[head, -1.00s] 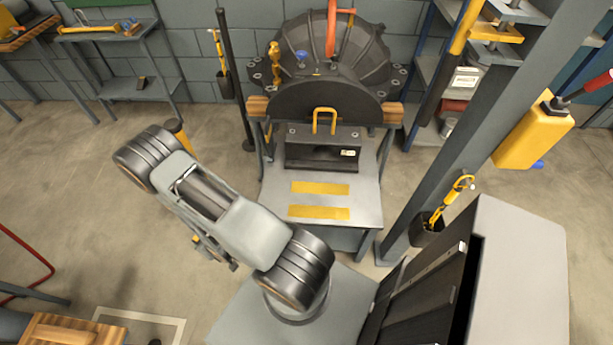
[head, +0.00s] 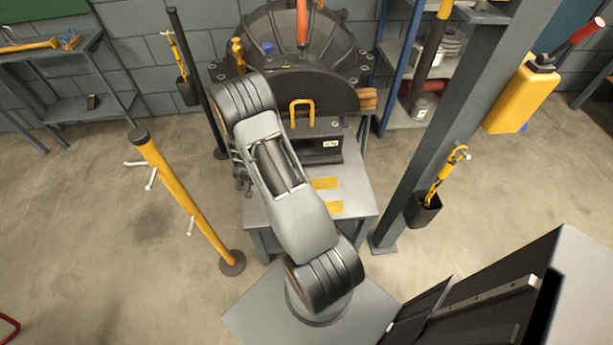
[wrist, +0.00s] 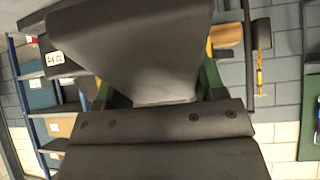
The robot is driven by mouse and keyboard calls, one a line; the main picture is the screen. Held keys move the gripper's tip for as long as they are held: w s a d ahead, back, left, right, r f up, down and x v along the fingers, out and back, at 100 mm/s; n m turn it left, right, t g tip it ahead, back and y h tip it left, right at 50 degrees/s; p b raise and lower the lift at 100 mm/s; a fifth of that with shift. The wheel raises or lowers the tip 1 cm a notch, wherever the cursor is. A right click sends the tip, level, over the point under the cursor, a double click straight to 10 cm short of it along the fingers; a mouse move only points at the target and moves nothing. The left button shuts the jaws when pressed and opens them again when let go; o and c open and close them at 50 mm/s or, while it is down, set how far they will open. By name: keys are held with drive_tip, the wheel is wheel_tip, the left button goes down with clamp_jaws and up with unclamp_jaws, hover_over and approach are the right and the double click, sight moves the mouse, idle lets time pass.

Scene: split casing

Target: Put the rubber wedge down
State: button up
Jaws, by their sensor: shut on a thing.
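A large dark wedge-shaped piece, which I take to be the rubber wedge (wrist: 130,45), fills the upper middle of the wrist view. My gripper (wrist: 160,90) is shut on it, with green finger parts showing at its two sides. Its far end and underside are hidden. In the head view my arm covers the gripper and the wedge. The arm reaches over the left part of the grey bench (head: 355,190) before the split casing (head: 335,55). I cannot tell whether the wedge touches anything.
A black block (head: 318,150) with a yellow handle stands on the bench, with yellow strips (head: 325,184) in front. A yellow post (head: 185,195) with pegs stands left. A grey column (head: 440,130) stands right. Bare floor lies between post and bench.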

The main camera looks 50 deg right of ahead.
drive_tip(key=d+m+g+h+b, duration=0.2)
drive_tip(key=d+m+g+b, duration=0.3)
drive_tip(key=d, duration=0.4)
drive_tip(key=m+g+y+b, duration=0.2)
drive_tip(key=m+g+b, duration=0.55)
drive_tip(key=m, duration=0.45)
hover_over(335, 180)
drive_tip(key=w+a, duration=0.4)
drive_tip(key=shift+t, duration=0.25)
wheel_tip(335, 180, down, 9)
drive_tip(key=shift+w+d+r+b, duration=0.1)
drive_tip(key=shift+d+b, duration=0.05)
drive_tip(key=shift+b, duration=0.3)
drive_tip(key=shift+s+d+f+b, duration=0.15)
drive_tip(key=shift+s+f+b, duration=0.15)
drive_tip(key=shift+f, duration=0.55)
drive_tip(key=shift+s+d+f+b, duration=0.1)
drive_tip(key=shift+s+f+b, duration=0.2)
drive_tip(key=shift+f, duration=0.6)
drive_tip(key=shift+s+d+f+b, duration=0.15)
drive_tip(key=shift+f+b, duration=0.25)
drive_tip(key=shift+f, duration=0.45)
drive_tip(key=shift+f, duration=0.1)
drive_tip(key=o, duration=1.1)
